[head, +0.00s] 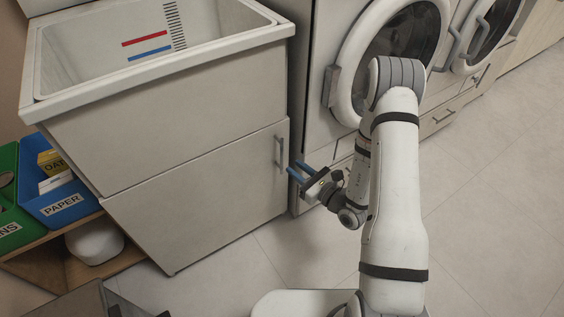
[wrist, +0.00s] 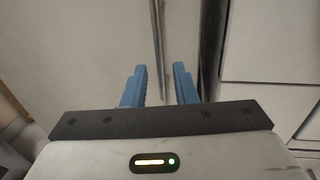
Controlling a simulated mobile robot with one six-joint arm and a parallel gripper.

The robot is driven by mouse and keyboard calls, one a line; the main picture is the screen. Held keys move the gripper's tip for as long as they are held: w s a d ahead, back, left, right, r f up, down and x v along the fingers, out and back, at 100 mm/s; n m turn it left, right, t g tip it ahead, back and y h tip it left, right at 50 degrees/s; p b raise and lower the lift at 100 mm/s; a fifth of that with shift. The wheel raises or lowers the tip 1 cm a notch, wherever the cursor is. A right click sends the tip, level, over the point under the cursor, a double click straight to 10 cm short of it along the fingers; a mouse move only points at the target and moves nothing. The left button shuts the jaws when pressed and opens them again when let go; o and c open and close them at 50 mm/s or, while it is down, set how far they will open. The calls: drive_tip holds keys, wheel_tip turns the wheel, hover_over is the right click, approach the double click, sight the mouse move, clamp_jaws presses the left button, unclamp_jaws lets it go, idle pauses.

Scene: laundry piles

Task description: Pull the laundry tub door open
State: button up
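The laundry tub (head: 165,90) stands at the left in the head view. Its door (head: 205,198) looks closed, flush with the front. A grey vertical bar handle (head: 279,153) sits near the door's upper right edge. My gripper (head: 296,172) is just right of and a little below the handle, apart from it. In the wrist view the two blue fingers (wrist: 160,82) are spread with nothing between them.
A washing machine (head: 345,75) stands right of the tub, with a narrow gap between. Blue (head: 62,205) and green (head: 12,225) sorting bins sit on a wooden shelf at the left. The floor (head: 215,275) before the door is clear.

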sight(282, 158)
drive_tip(key=b+x, duration=0.1)
drive_tip(key=x, duration=0.6)
drive_tip(key=shift+c, duration=0.5)
clamp_jaws()
